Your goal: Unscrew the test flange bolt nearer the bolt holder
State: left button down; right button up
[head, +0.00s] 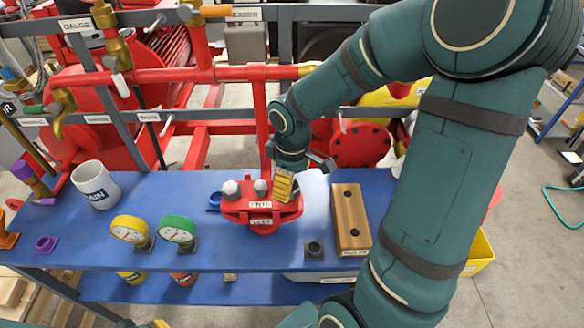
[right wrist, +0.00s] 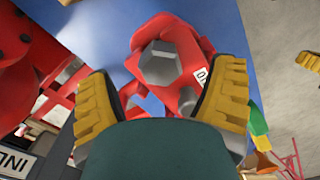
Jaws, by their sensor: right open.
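The red test flange (head: 262,222) stands on the blue bench, with labels on its front. Two grey bolt heads show on it, a left one (head: 231,188) and a right one (head: 260,187). The wooden block (head: 350,205) with two dark holes, apparently the bolt holder, lies to the right. My right gripper (head: 285,187) points down at the flange's right side and hides part of it. In the right wrist view its yellow-padded fingers are apart, with a grey hex head (right wrist: 160,62) beyond the gap, not gripped. A yellow tip at the head view's bottom edge may be my left gripper (head: 160,324).
A white mug (head: 96,186), a yellow gauge (head: 130,230) and a green gauge (head: 178,231) stand left on the bench. Red pipes and a grey rail run behind. The bench's front centre-left is clear.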

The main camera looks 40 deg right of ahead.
jog(key=shift+f+b, duration=0.3)
jog(key=shift+f, duration=1.35)
